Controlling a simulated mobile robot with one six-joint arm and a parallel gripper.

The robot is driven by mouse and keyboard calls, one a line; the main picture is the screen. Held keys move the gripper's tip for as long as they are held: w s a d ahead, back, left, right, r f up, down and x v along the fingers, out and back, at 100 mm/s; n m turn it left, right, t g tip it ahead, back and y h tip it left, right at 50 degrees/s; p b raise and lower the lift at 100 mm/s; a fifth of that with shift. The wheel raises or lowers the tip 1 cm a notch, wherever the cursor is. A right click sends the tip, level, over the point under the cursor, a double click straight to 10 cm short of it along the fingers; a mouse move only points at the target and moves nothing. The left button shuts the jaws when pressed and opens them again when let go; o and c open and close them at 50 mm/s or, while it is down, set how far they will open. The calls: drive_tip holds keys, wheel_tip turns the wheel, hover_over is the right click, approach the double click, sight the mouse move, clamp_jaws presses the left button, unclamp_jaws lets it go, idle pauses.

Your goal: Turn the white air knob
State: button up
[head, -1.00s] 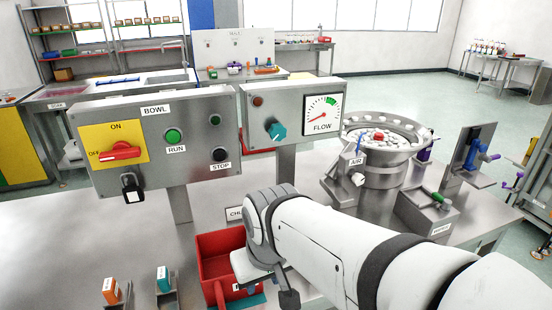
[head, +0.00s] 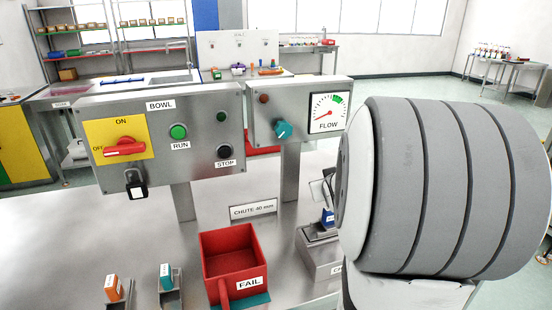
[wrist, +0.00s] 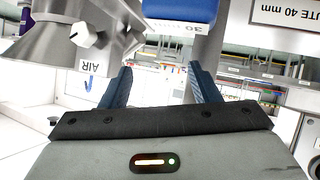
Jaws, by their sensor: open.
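The white air knob (wrist: 84,35) shows in the wrist view at the upper left, on a grey metal body. In the head view my arm covers the air knob and the bowl feeder, and my gripper's fingers are not clearly visible.
A blue part (wrist: 180,8) shows above the fingers in the wrist view. The CHUTE 40 mm sign (head: 253,209), red FAIL bin (head: 233,262), BOWL panel (head: 160,140) and FLOW panel (head: 298,110) stand left of my arm.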

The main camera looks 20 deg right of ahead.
drive_tip(key=s+d+f+n+t+y+b, duration=0.1)
drive_tip(key=s+d+f+t+y, duration=0.15)
drive_tip(key=d, duration=0.45)
drive_tip(key=s+d+f+n+t+y, duration=0.1)
drive_tip(key=s+d+f+t, duration=0.2)
drive_tip(key=d, duration=0.5)
drive_tip(key=w+t+p, duration=0.1)
drive_tip(key=w, duration=0.6)
drive_tip(key=shift+w+d+r+t, duration=0.15)
drive_tip(key=shift+d+r+t, duration=0.1)
drive_tip(key=shift+r+t, duration=0.15)
drive_tip(key=shift+y, duration=0.25)
